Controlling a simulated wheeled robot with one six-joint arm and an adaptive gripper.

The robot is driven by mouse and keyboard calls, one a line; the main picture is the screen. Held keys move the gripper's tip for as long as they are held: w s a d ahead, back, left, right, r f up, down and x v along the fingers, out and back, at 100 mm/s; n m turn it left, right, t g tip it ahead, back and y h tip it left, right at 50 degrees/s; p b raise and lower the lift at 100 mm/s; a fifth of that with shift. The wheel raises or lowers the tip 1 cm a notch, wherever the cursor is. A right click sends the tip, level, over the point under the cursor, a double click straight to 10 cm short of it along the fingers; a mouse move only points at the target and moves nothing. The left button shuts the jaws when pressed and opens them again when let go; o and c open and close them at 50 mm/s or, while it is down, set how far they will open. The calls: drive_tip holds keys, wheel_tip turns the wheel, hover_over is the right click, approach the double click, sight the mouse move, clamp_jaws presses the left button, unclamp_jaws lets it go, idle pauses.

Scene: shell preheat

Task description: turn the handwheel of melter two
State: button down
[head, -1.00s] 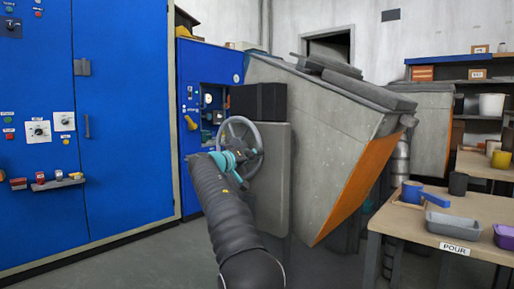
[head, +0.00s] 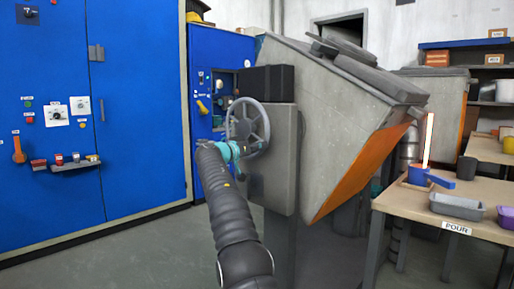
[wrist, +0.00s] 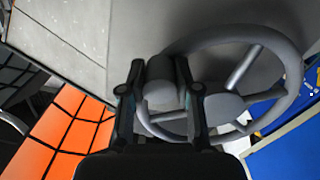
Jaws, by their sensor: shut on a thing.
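The grey handwheel (head: 265,112) sits on the side of a box-shaped grey melter (head: 330,110), which is tilted and has an orange underside. My gripper (head: 234,151) is at the wheel's lower left. In the wrist view my gripper (wrist: 163,75) is shut on the wheel's grey cylindrical knob (wrist: 160,90), one finger on each side. The wheel's rim (wrist: 290,62), hub and spokes show to the right. A glowing pale stream (head: 428,140) comes down from near the melter's lip to a blue ladle (head: 418,174) on the table.
The wooden table (head: 405,200) at the right holds a grey tray (head: 457,206), a dark cup (head: 466,168) and a purple container. A blue cabinet (head: 140,120) stands at the left. A second grey melter is behind. Floor at the lower left is clear.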

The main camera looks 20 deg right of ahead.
drive_tip(key=shift+w+a, duration=0.1)
drive_tip(key=shift+w, duration=0.05)
drive_tip(key=c, duration=0.8)
unclamp_jaws()
drive_tip(key=v, duration=1.1)
drive_tip(key=shift+s+a, duration=0.25)
drive_tip(key=shift+a, duration=0.1)
